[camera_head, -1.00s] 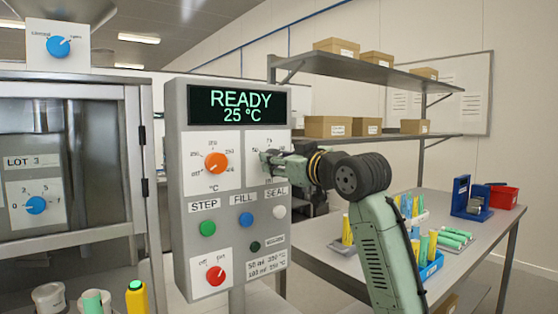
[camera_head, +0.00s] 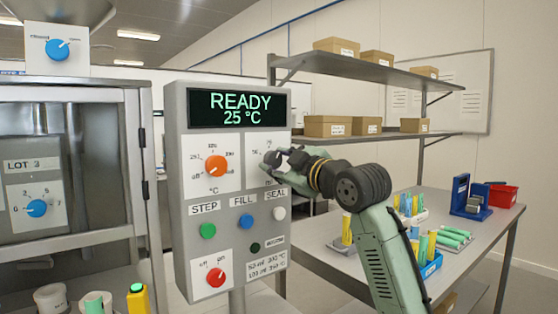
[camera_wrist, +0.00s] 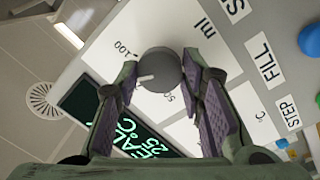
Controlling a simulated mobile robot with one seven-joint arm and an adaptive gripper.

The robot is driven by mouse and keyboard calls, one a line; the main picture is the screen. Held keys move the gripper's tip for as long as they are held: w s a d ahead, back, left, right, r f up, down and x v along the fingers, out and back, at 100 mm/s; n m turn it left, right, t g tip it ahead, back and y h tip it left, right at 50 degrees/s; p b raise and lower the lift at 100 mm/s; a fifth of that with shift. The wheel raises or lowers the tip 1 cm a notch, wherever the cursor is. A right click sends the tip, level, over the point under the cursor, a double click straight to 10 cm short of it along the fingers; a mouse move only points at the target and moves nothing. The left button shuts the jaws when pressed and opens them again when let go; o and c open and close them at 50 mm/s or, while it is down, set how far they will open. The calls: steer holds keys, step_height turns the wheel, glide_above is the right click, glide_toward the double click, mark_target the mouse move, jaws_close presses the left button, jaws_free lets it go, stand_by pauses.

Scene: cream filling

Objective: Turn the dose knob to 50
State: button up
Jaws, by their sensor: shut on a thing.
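The dose knob (camera_wrist: 160,68) is a round grey knob with a white pointer on a white plate marked ml. My gripper (camera_wrist: 160,76) has one finger on each side of it and is shut on it. In the wrist view the pointer points left and slightly down, between the 100 label (camera_wrist: 122,47) and the 50 label (camera_wrist: 168,97). A finger covers part of the scale. In the head view my gripper (camera_head: 277,162) is at the dose plate (camera_head: 262,143) and largely hides the knob.
Beside the dose plate is an orange temperature knob (camera_head: 216,166). Below are green STEP (camera_head: 208,231), blue FILL (camera_head: 246,221) and white SEAL (camera_head: 279,213) buttons. The display (camera_head: 236,107) reads READY 25 °C. A table (camera_head: 330,232) with tubes stands to the right.

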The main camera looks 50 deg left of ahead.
steer(key=n, duration=0.5)
steer(key=shift+g+p, duration=0.3)
steer(key=n, duration=0.4)
steer(key=shift+n, duration=0.4)
steer(key=n, duration=0.4)
steer(key=shift+w+n+g+y+p, duration=0.1)
steer(key=shift+n+g+y+p, duration=0.2)
steer(key=shift+n+g+p, duration=0.1)
steer(key=shift+n, duration=2)
steer(key=shift+o, duration=0.2)
steer(key=shift+c, duration=0.2)
steer(key=o, duration=1.2)
steer(key=shift+d, duration=0.1)
